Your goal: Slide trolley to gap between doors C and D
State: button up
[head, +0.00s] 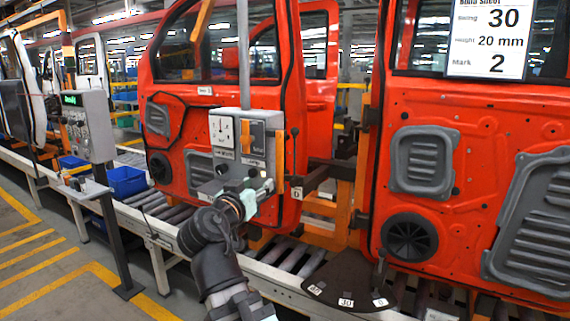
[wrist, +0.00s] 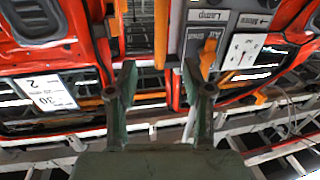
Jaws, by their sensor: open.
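A grey hanging box (head: 229,154), which looks like the trolley, has a dial panel, a switch panel and knobs. It hangs from a vertical grey bar in front of the left red door (head: 176,117), near that door's right edge. A small tag reading D (head: 296,193) shows just right of it. The gap (head: 335,190) between the left door and the right red door (head: 475,150) is right of the box. My gripper (head: 262,188) is open at the box's lower front; contact cannot be told. In the wrist view my gripper (wrist: 159,68) has nothing between its fingers, and the box (wrist: 222,45) appears inverted, right of them.
A roller conveyor (head: 285,258) runs under the doors. A dark fan-shaped plate (head: 345,282) with number tags juts out below the gap. A sheet (head: 490,38) reading 30, 20 mm and Mark 2 is on the right door. A control stand (head: 88,125) is at left.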

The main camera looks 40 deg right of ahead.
aim_at(278, 164)
jog(key=shift+m, duration=0.3)
jog(key=p+x, duration=0.2)
jog(key=x, duration=0.3)
jog(key=p+x, duration=0.2)
jog(key=x, duration=0.4)
jog(key=p+x, duration=0.2)
jog(key=x, duration=0.4)
jog(key=shift+w+d+r, duration=0.15)
jog(key=shift+d+r, duration=0.05)
jog(key=shift+r, duration=0.05)
jog(key=shift+c, duration=0.4)
grip_shut()
